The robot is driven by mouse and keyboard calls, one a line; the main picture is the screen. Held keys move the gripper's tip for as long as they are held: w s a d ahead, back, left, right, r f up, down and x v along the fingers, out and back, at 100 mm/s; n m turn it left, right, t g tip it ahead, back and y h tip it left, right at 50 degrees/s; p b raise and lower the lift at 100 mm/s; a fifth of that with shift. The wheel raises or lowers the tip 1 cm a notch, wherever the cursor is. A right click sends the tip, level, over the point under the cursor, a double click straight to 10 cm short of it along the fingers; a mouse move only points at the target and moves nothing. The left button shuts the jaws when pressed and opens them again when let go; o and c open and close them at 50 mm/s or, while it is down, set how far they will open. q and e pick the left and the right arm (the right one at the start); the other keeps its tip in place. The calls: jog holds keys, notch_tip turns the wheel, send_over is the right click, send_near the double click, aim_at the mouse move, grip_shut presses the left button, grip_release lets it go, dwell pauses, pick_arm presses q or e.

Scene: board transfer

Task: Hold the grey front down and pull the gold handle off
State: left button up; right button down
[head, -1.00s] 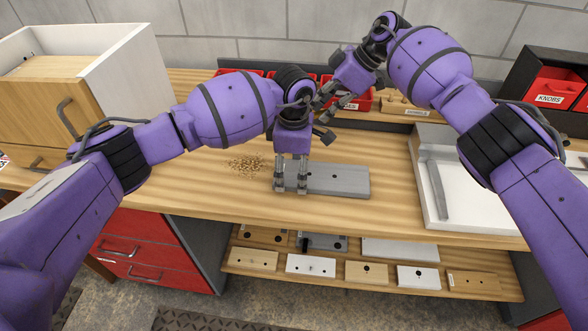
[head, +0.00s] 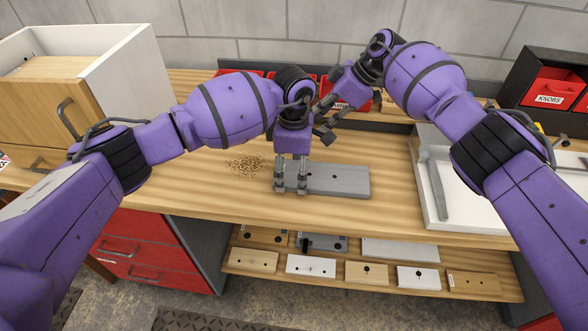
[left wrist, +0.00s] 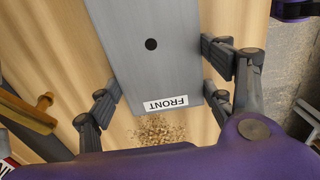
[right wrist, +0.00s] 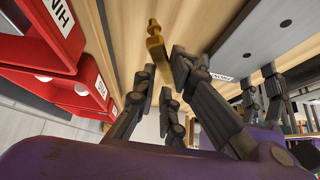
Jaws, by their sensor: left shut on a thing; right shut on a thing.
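The grey front (head: 345,181) lies flat on the wooden bench. It carries a FRONT label and a dark hole (left wrist: 151,44) in the left wrist view. My left gripper (head: 291,187) is shut across the front's left end, with fingers on both long sides (left wrist: 165,85). The gold handle (right wrist: 155,48) shows at the fingertips of my right gripper (right wrist: 165,70), which is shut on it. The handle is apart from the front, near the bins. In the head view the arms hide it.
Red bins (head: 355,101) stand along the back of the bench, close to my right gripper. Shavings (head: 245,164) lie left of the front. A white tray (head: 470,210) with a grey bar is at the right. Bare bench lies in front of the grey front.

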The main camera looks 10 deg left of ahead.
jog(key=shift+f, duration=1.25)
jog(key=c, duration=1.7)
grip_release()
jog(key=shift+c, duration=0.2)
jog(key=v, duration=1.2)
pick_arm(q)
jog(key=o, duration=1.5)
